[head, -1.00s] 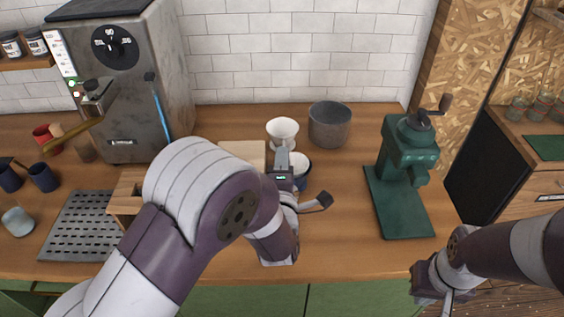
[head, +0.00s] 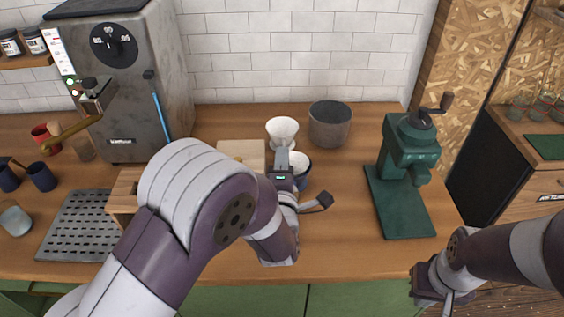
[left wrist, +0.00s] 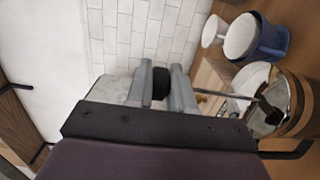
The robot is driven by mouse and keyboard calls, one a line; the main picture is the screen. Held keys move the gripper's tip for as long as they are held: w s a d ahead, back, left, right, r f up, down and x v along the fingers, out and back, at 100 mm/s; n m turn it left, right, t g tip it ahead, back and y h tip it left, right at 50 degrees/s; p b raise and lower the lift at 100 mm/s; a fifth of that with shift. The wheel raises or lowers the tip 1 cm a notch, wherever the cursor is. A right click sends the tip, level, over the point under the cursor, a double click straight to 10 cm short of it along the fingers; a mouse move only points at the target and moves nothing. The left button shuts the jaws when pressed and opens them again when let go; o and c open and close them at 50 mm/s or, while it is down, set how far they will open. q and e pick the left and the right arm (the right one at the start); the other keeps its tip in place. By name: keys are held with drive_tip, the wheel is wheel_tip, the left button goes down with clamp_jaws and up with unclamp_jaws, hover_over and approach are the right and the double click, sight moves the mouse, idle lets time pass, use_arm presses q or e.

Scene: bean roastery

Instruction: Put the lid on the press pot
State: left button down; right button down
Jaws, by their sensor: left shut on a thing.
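My left gripper (left wrist: 163,78) is shut on a black knob (left wrist: 162,84), which appears to belong to the lid. In the left wrist view a thin rod runs from the knob toward a shiny round piece (left wrist: 250,79) beside a wooden band (left wrist: 296,106). These appear to be the lid and press pot; I cannot tell whether they touch. In the head view my left arm hides most of this, and a dark block-ended piece (head: 318,202) sticks out right of the gripper. My right gripper (head: 440,294) is low at the right; its fingers are unclear.
A white dripper (head: 282,131) and a grey canister (head: 330,124) stand behind my left gripper. A blue cup with a white top (left wrist: 256,38) is close by. A green grinder (head: 405,165) stands right. The counter between gripper and grinder is clear.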

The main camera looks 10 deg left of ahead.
use_arm(q)
drive_tip(key=c, duration=0.9)
unclamp_jaws()
drive_tip(key=b+v, duration=0.2)
drive_tip(key=v, duration=1)
drive_tip(key=shift+s, duration=0.35)
drive_tip(key=shift+d, duration=0.1)
